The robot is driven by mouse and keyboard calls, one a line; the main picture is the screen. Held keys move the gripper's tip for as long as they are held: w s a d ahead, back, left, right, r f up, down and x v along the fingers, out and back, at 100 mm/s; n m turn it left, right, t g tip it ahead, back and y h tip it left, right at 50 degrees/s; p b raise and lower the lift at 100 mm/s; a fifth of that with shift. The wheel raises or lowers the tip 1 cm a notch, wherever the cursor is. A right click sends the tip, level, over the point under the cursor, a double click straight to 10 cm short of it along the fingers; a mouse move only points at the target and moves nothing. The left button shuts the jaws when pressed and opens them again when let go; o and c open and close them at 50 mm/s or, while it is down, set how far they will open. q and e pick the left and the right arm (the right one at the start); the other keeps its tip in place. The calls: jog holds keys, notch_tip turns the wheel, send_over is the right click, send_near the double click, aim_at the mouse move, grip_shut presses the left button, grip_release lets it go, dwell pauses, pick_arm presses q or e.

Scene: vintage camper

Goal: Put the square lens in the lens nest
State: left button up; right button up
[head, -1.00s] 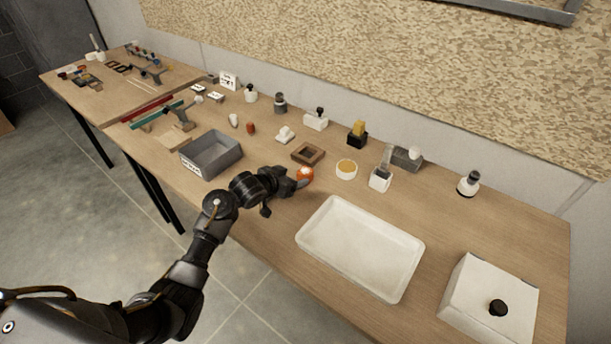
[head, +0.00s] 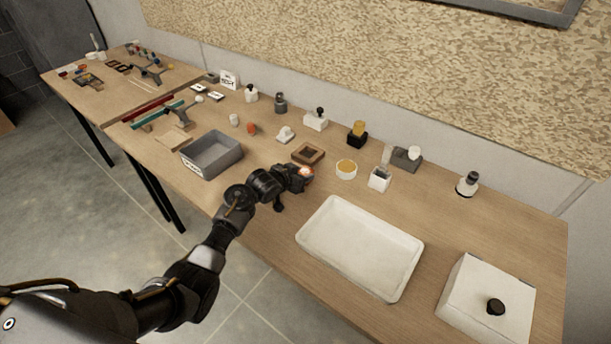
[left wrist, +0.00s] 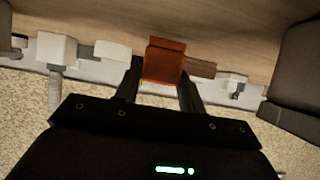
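The orange-red square lens (left wrist: 165,60) is between the two fingertips of my left gripper (left wrist: 162,80) in the left wrist view, with a finger against each side. In the head view it shows as a small bright orange patch (head: 306,171) at the tip of my left gripper (head: 300,176), partly hidden by the fingers. A brown square frame with a dark recess, which looks like the lens nest (head: 294,154), lies on the table just behind the gripper. I cannot tell exactly how high the lens is above the table. My right gripper is not in view.
A grey bin (head: 223,164) stands left of the gripper, and a white tray (head: 303,238) lies to its right, near the front edge. A round cup with orange contents (head: 346,174) is close on the right. Several small bottles and blocks line the back.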

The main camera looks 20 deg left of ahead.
pick_arm(q)
jog(key=c, duration=0.3)
jog(key=shift+r, duration=0.15)
jog(key=shift+c, duration=0.2)
jog(key=shift+r, duration=0.3)
jog(key=r, duration=0.1)
jog(key=r+b, duration=0.1)
jog(key=shift+s+a+r, duration=0.1)
jog(key=shift+s+r, duration=0.1)
jog(key=shift+r, duration=0.15)
jog(key=d+p+v, duration=0.1)
jog(key=v, duration=0.7)
jog(key=d+r+p+v, duration=0.1)
jog(key=d+v, duration=0.1)
jog(key=v, duration=0.6)
jog(key=shift+s+d+r+p, duration=0.25)
jog(key=shift+d+r+p, duration=0.05)
jog(key=shift+r, duration=0.05)
